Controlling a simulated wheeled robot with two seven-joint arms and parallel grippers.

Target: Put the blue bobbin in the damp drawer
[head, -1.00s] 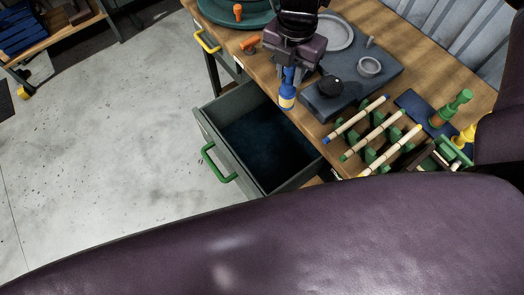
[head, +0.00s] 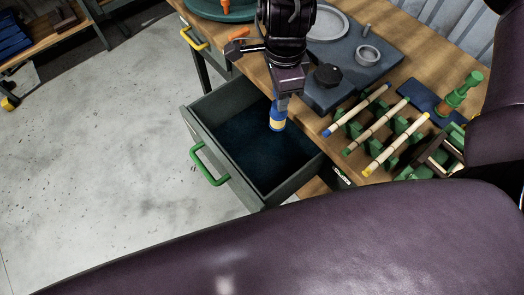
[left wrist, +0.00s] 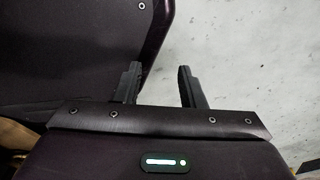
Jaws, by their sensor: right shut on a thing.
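The blue bobbin (head: 278,118), blue with a pale band, hangs roughly upright below my right gripper (head: 282,101). My right gripper is shut on its upper end. The bobbin shows against the open drawer (head: 196,123), near the drawer's table side; its height above the drawer floor is hard to tell. The drawer is grey-green with a dark blue lining and a green handle (head: 208,166), and it looks empty. My left gripper (left wrist: 160,84) shows only in the left wrist view, with its two fingers apart and nothing between them, above pale floor.
On the wooden table, a rack (head: 372,132) holds several pale rods. A yellow-handled drawer (head: 194,38) is shut. Floor at left is clear.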

